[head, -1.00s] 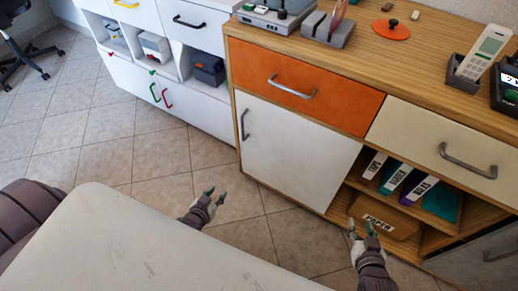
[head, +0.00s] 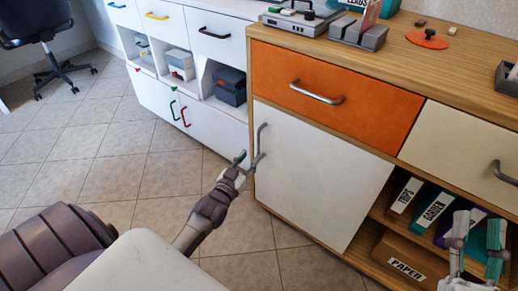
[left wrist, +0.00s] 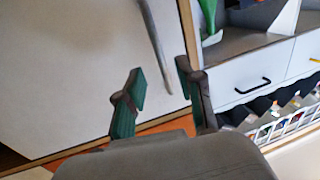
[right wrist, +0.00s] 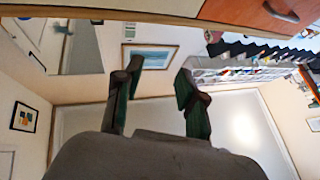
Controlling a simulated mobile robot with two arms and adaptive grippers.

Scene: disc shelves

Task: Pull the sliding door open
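The sliding door (head: 315,178) is a plain white panel at the left of the wooden cabinet. It covers the left side of the open shelf bay. Its grey vertical handle (head: 262,140) is near its left edge. My left gripper (head: 246,162) is at the lower part of this handle, fingers apart. In the left wrist view, the handle (left wrist: 150,35) comes down between the open fingertips (left wrist: 160,68); I cannot tell whether they touch it. My right gripper (head: 478,225) is open and empty before the right-hand shelves; the right wrist view shows nothing between its fingers (right wrist: 158,68).
Above the door is an orange drawer (head: 335,92) with a protruding handle. A white cabinet (head: 225,55) adjoins on the left.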

